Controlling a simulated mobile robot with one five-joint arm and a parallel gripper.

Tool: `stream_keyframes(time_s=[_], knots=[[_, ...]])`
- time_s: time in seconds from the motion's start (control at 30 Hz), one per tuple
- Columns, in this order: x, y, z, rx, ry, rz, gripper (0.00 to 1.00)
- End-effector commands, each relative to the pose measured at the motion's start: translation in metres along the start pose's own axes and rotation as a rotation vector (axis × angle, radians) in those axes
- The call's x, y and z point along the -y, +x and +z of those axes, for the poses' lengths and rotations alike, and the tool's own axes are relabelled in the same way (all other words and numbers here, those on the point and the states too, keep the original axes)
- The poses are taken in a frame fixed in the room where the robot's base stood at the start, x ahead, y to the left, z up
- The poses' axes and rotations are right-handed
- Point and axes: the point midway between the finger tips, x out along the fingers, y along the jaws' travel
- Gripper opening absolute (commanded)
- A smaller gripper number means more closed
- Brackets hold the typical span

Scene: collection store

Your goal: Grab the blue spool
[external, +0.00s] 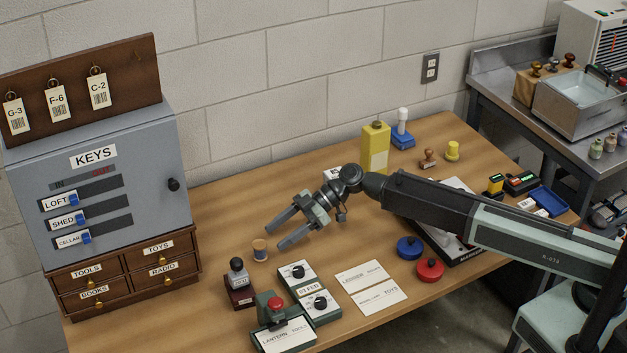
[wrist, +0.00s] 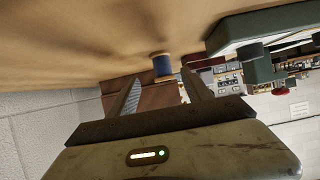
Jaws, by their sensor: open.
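The blue spool (external: 260,250) is small, with pale wooden ends, and stands upright on the wooden table left of the middle. In the wrist view the spool (wrist: 162,66) shows its blue winding just beyond the fingertips, roughly centred between them. My gripper (external: 275,238) is open and empty, with its two fingers pointing down and left toward the spool. In the wrist view my gripper (wrist: 160,77) has both fingers apart. The spool appears close to the fingertips, and I see no contact.
A grey key cabinet (external: 100,190) on wooden drawers stands to the left. Blue (external: 409,248) and red (external: 430,269) discs lie to the right. Table behind the spool is clear.

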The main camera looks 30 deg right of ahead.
Motion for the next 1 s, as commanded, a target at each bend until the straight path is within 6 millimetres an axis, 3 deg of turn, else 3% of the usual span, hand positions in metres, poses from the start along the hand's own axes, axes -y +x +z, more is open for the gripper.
stream_keyframes(time_s=[0.1,0.33,0.57,0.8,1.0], knots=[[0.0,0.018,0.003,0.001,-0.001,-0.003,0.58],[0.002,0.03,0.001,0.0,-0.003,-0.003,0.58],[0.004,0.07,0.0,0.0,-0.002,-0.003,0.58],[0.004,0.071,-0.003,0.0,-0.002,-0.002,0.58],[0.004,0.071,-0.003,0.001,-0.002,-0.002,0.03]])
